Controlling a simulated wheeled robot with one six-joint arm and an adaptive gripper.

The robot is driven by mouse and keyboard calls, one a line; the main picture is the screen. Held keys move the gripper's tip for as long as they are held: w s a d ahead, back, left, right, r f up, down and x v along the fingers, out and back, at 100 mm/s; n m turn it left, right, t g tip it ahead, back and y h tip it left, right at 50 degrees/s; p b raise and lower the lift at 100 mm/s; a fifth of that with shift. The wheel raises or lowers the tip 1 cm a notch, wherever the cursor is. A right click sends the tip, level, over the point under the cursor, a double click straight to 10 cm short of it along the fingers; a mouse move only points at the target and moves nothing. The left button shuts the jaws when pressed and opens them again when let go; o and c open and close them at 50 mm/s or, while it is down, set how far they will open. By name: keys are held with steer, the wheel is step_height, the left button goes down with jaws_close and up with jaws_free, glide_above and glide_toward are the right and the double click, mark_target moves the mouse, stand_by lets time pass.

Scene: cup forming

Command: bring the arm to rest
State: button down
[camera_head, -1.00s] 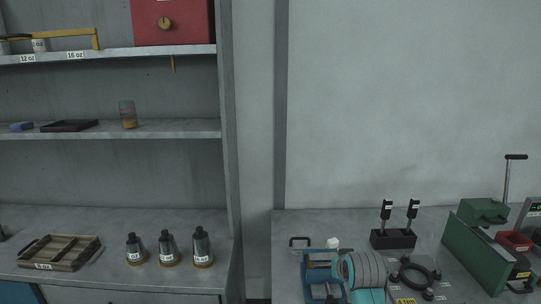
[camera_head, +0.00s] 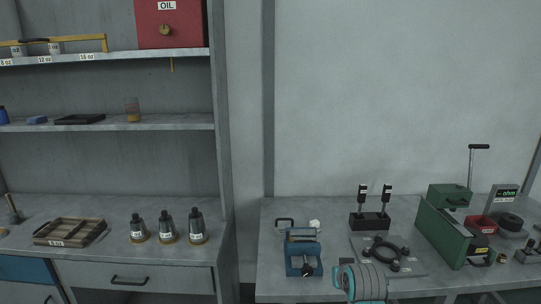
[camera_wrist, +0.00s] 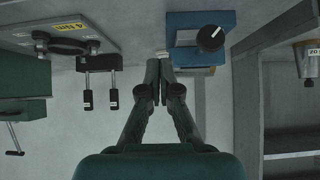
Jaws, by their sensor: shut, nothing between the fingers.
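My gripper (camera_wrist: 160,70) shows in the wrist view with its two dark fingers together and nothing between them. The wrist picture is upside down. The fingertips appear near the bench, between a blue device with a black knob (camera_wrist: 200,36) and a black holder with two upright tools (camera_wrist: 98,64); I cannot tell the exact gap. In the head view a teal and grey ribbed part of my arm (camera_head: 362,282) shows at the bottom, in front of the bench. My gripper itself does not show clearly there.
The right bench holds the blue device (camera_head: 303,252), the tool holder (camera_head: 370,220), a plate with a black ring (camera_head: 388,252) and a green machine (camera_head: 445,230). The wall above the right bench is bare.

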steer(key=s+f+t, duration=0.1)
steer(key=s+f, duration=1.1)
steer(key=f, duration=0.1)
steer(key=s+f+t, duration=0.1)
steer(key=s+f, duration=0.2)
steer(key=s, duration=0.5)
steer(key=s+f, duration=0.3)
steer(key=s, duration=0.6)
steer(key=s+r+t, duration=0.2)
steer(key=s+r, duration=0.1)
steer(key=s, duration=1.3)
steer(key=s+a+r+t, duration=0.1)
steer(key=s+r, duration=1)
steer(key=s, duration=0.2)
steer(key=shift+s, duration=0.3)
